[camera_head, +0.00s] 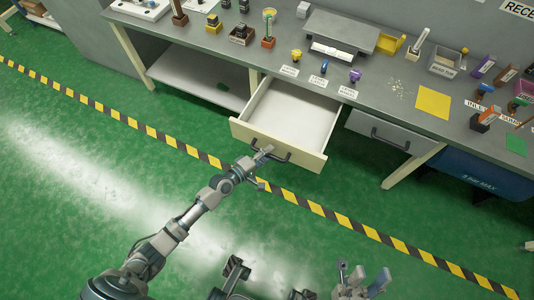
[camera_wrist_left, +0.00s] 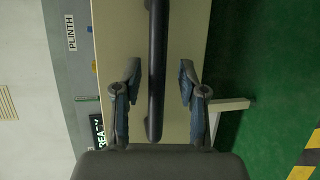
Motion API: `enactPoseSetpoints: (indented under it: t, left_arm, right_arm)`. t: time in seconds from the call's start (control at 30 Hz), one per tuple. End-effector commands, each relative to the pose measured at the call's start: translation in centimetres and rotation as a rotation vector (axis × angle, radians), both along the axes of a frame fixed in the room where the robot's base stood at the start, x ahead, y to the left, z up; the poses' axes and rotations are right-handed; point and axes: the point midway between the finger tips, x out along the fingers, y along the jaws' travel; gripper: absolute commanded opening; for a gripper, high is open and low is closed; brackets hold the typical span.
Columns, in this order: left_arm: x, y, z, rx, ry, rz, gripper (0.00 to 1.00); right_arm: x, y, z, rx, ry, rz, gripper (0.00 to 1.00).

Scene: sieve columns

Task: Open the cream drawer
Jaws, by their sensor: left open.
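The cream drawer (camera_head: 276,135) is pulled out from under the bench, and its empty white inside shows in the head view. Its dark bar handle (camera_head: 284,157) is on the front panel, partly hidden by my left gripper (camera_head: 263,169). In the left wrist view, the handle (camera_wrist_left: 156,70) runs between the two fingers of my left gripper (camera_wrist_left: 160,82), with a visible gap on each side. The left gripper is open. My right gripper (camera_head: 364,282) is low in the head view, away from the drawer, with its fingers apart and nothing seen between them.
A grey drawer (camera_head: 390,132) is closed to the right of the cream one. The grey bench top (camera_head: 385,88) holds blocks, labels and a yellow sheet (camera_head: 433,102). A blue bin (camera_head: 480,174) stands under the bench at right. The green floor in front is clear.

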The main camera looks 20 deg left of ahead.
Motion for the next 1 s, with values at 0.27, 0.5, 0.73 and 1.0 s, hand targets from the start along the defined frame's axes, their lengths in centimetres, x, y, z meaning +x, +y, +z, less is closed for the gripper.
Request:
enactPoseSetpoints:
  t: [0.27,0.5,0.73,1.0]
  left_arm:
    - [-2.4,1.0,0.4,0.001,0.001,-0.002,0.41]
    - [-7.2,3.5,1.2,0.0,0.003,-0.001,0.41]
    - [-10.1,5.1,1.8,0.0,0.003,0.0,0.41]
    - [-10.6,5.3,2.0,-0.002,0.001,0.002,0.41]
  right_arm:
    - [-0.2,-0.1,0.1,-0.002,-0.001,0.001,0.4]
    - [-0.2,0.0,0.1,-0.001,-0.002,0.001,0.4]
    - [-0.2,0.0,0.1,-0.002,-0.001,0.001,0.4]
    - [-0.2,-0.1,0.1,0.0,-0.001,0.001,0.4]
